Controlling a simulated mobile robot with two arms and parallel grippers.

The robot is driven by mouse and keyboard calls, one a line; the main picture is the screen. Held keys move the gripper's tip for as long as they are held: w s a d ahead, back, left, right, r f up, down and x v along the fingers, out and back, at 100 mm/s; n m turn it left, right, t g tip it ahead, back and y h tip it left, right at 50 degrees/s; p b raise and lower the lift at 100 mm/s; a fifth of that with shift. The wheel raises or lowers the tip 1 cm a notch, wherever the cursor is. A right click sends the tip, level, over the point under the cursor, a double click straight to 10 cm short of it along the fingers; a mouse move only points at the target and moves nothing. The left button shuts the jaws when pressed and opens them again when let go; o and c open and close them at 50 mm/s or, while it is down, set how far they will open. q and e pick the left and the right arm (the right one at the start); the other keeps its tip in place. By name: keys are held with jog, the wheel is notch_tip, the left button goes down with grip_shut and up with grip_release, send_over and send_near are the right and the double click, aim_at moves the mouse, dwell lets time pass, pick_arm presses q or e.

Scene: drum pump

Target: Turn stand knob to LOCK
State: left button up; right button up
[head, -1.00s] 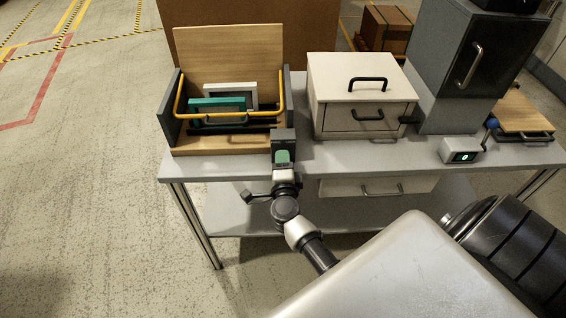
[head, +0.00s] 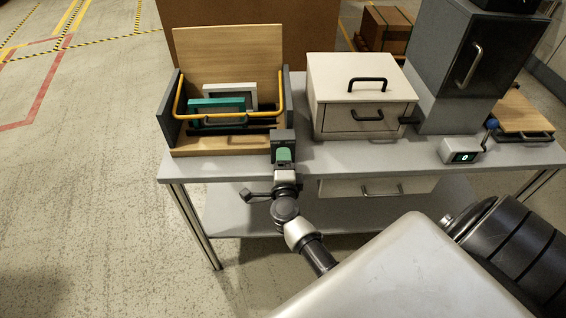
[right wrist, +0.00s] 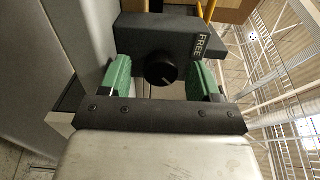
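The stand knob (right wrist: 162,70) is a small black round knob on the face of a dark block (right wrist: 137,38). The block carries the word FREE on its right part in the right wrist view; no LOCK label is readable. The block also shows at the table's front edge in the head view (head: 283,137), where the knob is hidden. My right gripper (right wrist: 161,80) is open, with one green fingertip on each side of the knob. Gaps show between the pads and the knob. It also shows in the head view (head: 284,156) against the block. My left gripper is out of view.
Behind the block stands a wooden tray (head: 225,144) with a yellow bar, a teal frame (head: 217,104) and a white frame. A white drawer box (head: 335,85), a grey cabinet (head: 440,75) and a small display box (head: 461,150) stand to the right on the grey table (head: 240,167).

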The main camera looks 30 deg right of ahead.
jog(key=v, duration=1.1)
jog(key=shift+b, duration=0.45)
jog(key=shift+d, duration=0.1)
jog(key=s+a+f+n+g+y, duration=0.1)
jog(key=s+a+f+n+y, duration=0.15)
jog(key=f+n, duration=0.4)
jog(key=s+a+f+n+g+y, duration=0.1)
jog(key=s+a+f+n+y, duration=0.2)
jog(key=f, duration=0.7)
jog(key=s+a+f+n+g+y, duration=0.1)
jog(key=s+a+f+n+y, duration=0.2)
jog(key=f+n, duration=0.5)
jog(key=s+d+f+n+g, duration=0.2)
jog(key=s+f+n+g, duration=0.1)
jog(key=s+f, duration=0.3)
jog(key=s+d+f+n+g, duration=0.1)
jog(key=s+f+n+g, duration=0.2)
jog(key=s+f, duration=0.3)
jog(key=s+d+f+n+g+y, duration=0.1)
jog(key=s+f+g, duration=0.4)
jog(key=s, duration=0.9)
jog(key=shift+s+d+f+n, duration=0.25)
jog(key=shift+d+f+n, duration=0.2)
jog(key=shift+d+n, duration=0.55)
jog(key=shift+a, duration=0.15)
